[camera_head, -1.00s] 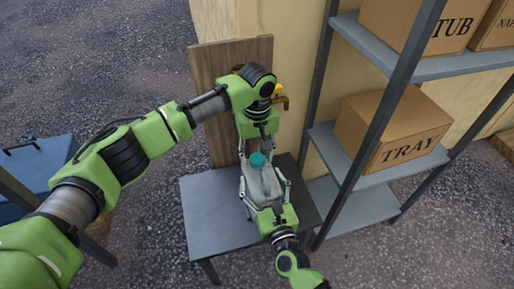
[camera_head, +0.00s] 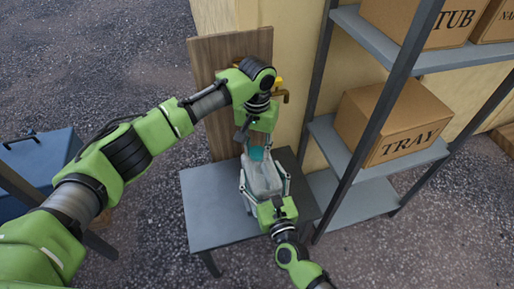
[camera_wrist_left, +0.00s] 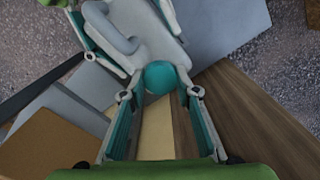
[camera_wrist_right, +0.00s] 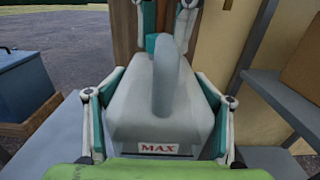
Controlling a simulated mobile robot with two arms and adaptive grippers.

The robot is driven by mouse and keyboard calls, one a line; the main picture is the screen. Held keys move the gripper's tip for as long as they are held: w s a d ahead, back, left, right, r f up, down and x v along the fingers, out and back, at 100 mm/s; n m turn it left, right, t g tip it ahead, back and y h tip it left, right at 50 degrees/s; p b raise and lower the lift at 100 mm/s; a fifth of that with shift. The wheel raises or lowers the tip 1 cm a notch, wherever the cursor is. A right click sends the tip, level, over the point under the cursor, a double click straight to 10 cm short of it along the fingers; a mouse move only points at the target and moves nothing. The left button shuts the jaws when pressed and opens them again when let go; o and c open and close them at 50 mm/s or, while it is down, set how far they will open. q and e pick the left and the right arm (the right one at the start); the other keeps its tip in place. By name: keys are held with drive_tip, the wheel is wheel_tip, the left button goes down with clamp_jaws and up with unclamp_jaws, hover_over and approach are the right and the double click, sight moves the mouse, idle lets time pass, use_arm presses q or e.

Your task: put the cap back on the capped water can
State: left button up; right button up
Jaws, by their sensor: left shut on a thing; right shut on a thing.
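The water can (camera_head: 262,180) is a pale translucent jug with a loop handle and a "MAX" label, shown large in the right wrist view (camera_wrist_right: 158,105). My right gripper (camera_head: 264,186) is shut on its body, a finger on each side. The teal cap (camera_wrist_left: 160,77) is between the fingertips of my left gripper (camera_wrist_left: 160,94), which is shut on it. The cap is at the can's neck end, also seen in the head view (camera_head: 257,153). Whether it is seated on the neck or just above it, I cannot tell; the fingers and cap hide the joint.
The can is over a small grey table (camera_head: 210,215). A wooden board (camera_head: 215,75) and a brass tap (camera_head: 283,92) are behind it. A metal shelf (camera_head: 350,200) with a TRAY box (camera_head: 400,125) stands close on the right. A blue box (camera_head: 40,160) is at the left.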

use_arm(q)
drive_tip(key=m, duration=1.5)
drive_tip(key=shift+d, duration=0.1)
drive_tip(key=o, duration=1.3)
drive_tip(key=shift+o, duration=0.2)
use_arm(e)
drive_tip(key=shift+w+r, duration=0.15)
drive_tip(key=shift+r, duration=0.05)
drive_tip(key=shift+d, duration=0.1)
drive_tip(key=shift+c, duration=0.2)
use_arm(q)
wheel_tip(320, 180, up, 12)
